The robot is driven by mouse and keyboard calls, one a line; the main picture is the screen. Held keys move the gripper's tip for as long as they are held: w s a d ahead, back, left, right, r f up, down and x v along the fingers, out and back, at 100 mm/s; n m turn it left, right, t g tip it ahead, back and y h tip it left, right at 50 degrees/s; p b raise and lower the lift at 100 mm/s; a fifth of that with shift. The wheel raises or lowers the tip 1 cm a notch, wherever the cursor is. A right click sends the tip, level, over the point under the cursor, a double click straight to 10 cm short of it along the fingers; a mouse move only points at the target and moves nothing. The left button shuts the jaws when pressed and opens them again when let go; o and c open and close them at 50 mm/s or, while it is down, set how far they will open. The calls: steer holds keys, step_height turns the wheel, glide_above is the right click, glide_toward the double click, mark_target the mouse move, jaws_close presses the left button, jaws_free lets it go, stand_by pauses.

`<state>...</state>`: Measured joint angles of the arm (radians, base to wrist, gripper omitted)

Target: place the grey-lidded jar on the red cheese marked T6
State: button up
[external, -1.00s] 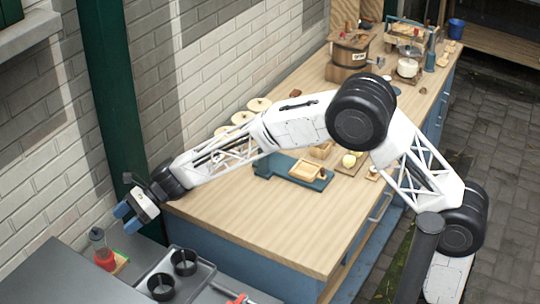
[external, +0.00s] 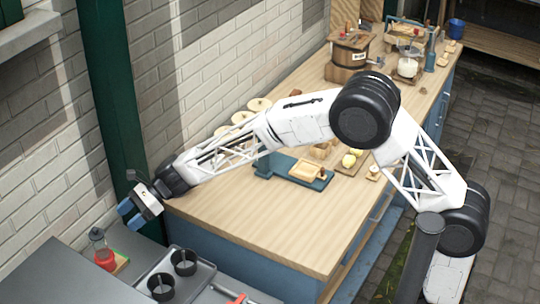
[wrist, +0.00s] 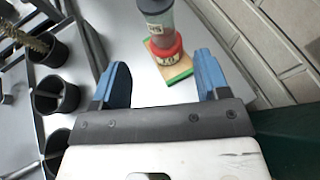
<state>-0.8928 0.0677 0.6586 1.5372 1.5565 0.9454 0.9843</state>
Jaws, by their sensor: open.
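The grey-lidded jar (external: 98,240) is clear-bodied and stands roughly upright on the red cheese (external: 105,260) at the lower left. In the wrist view the jar (wrist: 158,22) is cut off by the top edge, and the red cheese (wrist: 167,54) under it carries a pale label too small to read surely. The cheese sits on a small green-edged wooden board (wrist: 174,74). My gripper (external: 130,214) is open and empty, just up and right of the jar. In the wrist view its blue fingers (wrist: 163,75) are apart, with the jar beyond them and untouched.
A grey tray (external: 207,276) with black cups (external: 184,262) stands right of the jar on the grey counter. A green post (external: 120,130) and brick wall are close behind my gripper. The wooden counter (external: 260,225) is clear at its near end.

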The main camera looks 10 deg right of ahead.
steer(key=w+d+r+n+t+h, duration=0.1)
steer(key=w+d+r+n+h, duration=0.2)
steer(key=d, duration=1.1)
steer(key=d+r+n+t, duration=0.2)
steer(key=d+r, duration=0.2)
steer(key=d, duration=1)
steer(key=w+d+r+n+t+h, duration=0.1)
steer(key=w+d+r+n+h, duration=0.2)
steer(key=d, duration=1.1)
steer(key=s+d+n+t+h, duration=0.1)
steer(key=s+d+h, duration=0.1)
steer(key=s+d, duration=0.4)
steer(key=s+d+f+n+t+h, duration=0.1)
steer(key=s+d, duration=0.6)
steer(key=d, duration=1)
steer(key=s+d+n+t+h, duration=0.1)
steer(key=s+d+n+h, duration=0.2)
steer(key=s+d, duration=0.4)
steer(key=d, duration=0.5)
steer(key=shift+d+f+t+h, duration=0.15)
steer(key=shift+d+t+h, duration=0.15)
steer(key=shift+h, duration=0.1)
